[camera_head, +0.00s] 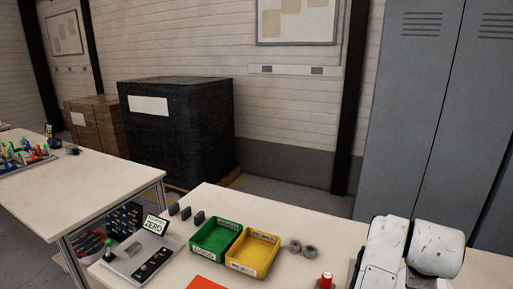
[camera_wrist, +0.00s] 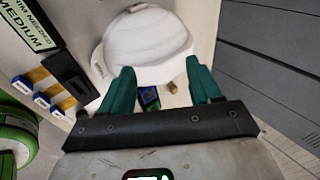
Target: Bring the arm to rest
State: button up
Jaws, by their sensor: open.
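My gripper (camera_wrist: 163,80) shows in the wrist view with its two green fingers spread apart. Nothing is seen held between them. A white helmet shell (camera_wrist: 146,40) lies beyond the fingertips; I cannot tell how far it is from them. In the head view my pale arm links stand at the lower right, and my gripper is out of that view.
A green bin (camera_head: 195,241) and a yellow bin (camera_head: 234,262) stand on the near table (camera_head: 335,235). A red-topped object (camera_head: 326,279) stands near its front. A black-wrapped load (camera_head: 180,130) and grey lockers (camera_head: 430,110) are behind. A brass-coloured piece (camera_wrist: 175,87) shows near the shell.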

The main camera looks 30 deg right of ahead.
jog(key=s+a+f+n+t+y, duration=0.15)
jog(key=a+f+n, duration=0.25)
jog(key=a+n, duration=0.4)
jog(key=a+f+n+y, duration=0.2)
jog(key=a+f+n, duration=0.4)
jog(key=n, duration=0.4)
jog(key=s+a+f+n+t+y, duration=0.1)
jog(key=a+f+n+y, duration=0.15)
jog(key=a+n, duration=0.55)
jog(key=s+a+f+n+g, duration=0.2)
jog(key=s+f+g, duration=0.2)
jog(key=s+f, duration=0.4)
jog(key=s, duration=0.4)
jog(key=shift+s+a+f, duration=0.25)
jog(key=shift+s+f, duration=0.1)
